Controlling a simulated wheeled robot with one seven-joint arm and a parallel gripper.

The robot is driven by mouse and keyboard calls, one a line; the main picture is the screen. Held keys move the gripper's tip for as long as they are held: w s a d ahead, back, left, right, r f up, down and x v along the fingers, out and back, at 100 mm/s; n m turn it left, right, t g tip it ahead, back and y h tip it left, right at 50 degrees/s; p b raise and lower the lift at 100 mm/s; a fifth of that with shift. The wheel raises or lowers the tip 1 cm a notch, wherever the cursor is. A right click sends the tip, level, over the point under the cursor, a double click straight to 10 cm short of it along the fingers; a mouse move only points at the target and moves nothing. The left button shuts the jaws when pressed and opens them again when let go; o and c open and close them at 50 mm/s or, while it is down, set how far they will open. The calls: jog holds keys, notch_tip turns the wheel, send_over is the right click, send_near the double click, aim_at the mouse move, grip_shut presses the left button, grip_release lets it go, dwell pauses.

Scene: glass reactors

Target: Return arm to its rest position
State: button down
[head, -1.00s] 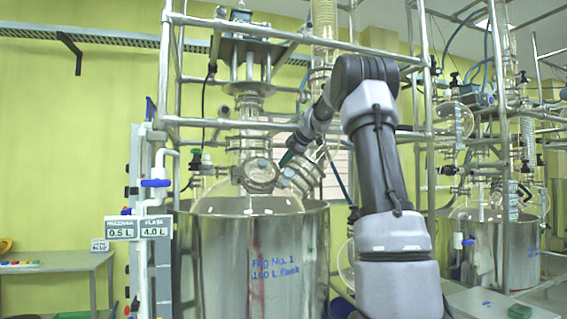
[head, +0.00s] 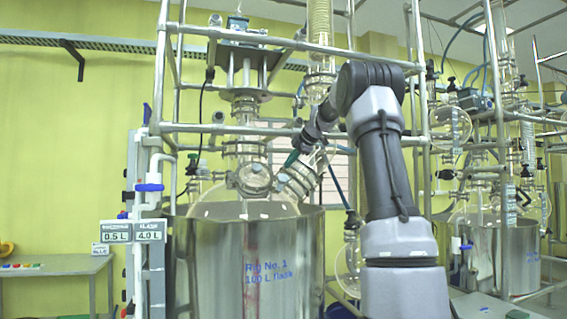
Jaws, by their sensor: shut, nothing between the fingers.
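My arm (head: 385,165) rises from the lower right and bends at a raised elbow. From there it reaches left and down toward the glass flask (head: 243,209) of the near rig. My gripper (head: 291,158) is small in the view, with dark greenish fingertips. It is shut and empty, in front of or beside the flask's glass necks (head: 300,178). I cannot tell whether it touches the glass.
The flask sits in a steel vessel (head: 250,265) marked "Rig No. 1 100 L flask". Metal frame bars (head: 290,43) surround it. Displays (head: 132,231) read 0.5 L and 4.0 L. A second rig (head: 500,240) stands right, a table (head: 60,264) left.

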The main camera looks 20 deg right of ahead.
jog(key=w+d+f, duration=0.1)
jog(key=d, duration=0.5)
jog(key=s+a+f+m+g, duration=0.1)
jog(key=s+a+m+g, duration=0.1)
jog(key=s+a+m, duration=1.2)
jog(key=s+a+f+m, duration=0.2)
jog(key=s+f, duration=0.3)
jog(key=s, duration=0.5)
jog(key=s+a+f+m+h, duration=0.1)
jog(key=s+f+m, duration=0.3)
jog(key=s, duration=0.6)
jog(key=s+a+f+m, duration=0.3)
jog(key=s+a+f, duration=0.1)
jog(key=s, duration=0.7)
jog(key=shift+f+g, duration=0.3)
jog(key=shift+f, duration=0.55)
